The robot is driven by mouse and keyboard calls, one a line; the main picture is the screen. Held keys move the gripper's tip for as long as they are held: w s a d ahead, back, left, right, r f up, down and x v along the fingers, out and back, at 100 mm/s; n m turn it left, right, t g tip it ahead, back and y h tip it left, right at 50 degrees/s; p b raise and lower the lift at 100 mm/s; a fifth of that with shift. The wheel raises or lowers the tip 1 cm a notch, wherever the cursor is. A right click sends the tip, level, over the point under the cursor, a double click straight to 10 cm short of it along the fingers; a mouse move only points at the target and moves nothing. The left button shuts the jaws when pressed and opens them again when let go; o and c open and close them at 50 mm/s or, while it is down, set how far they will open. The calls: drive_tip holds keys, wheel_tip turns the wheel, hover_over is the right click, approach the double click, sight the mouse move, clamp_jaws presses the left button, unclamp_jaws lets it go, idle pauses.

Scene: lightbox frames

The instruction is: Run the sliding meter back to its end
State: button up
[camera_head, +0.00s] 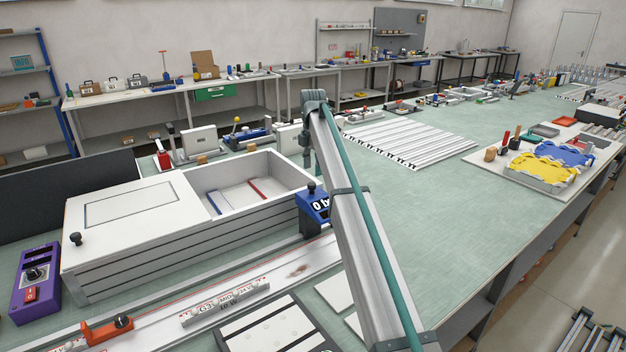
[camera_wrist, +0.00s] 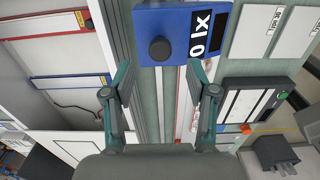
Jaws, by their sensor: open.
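The sliding meter is a blue box (camera_head: 309,208) with a dark knob on top and a display reading "0 lx". The knob lies ahead of the gap, apart from the fingertips. The fingers cannot be made out in the head view.
The white lightbox (camera_head: 130,225) has an open compartment right beside the rail. An orange block (camera_head: 107,329) with a dark knob sits on the rail's near-left part. A purple switch box (camera_head: 35,283) stands at far left. Pale panels lie right of the rail.

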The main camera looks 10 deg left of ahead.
drive_tip(key=shift+r, duration=2.3)
drive_tip(key=shift+d, duration=0.1)
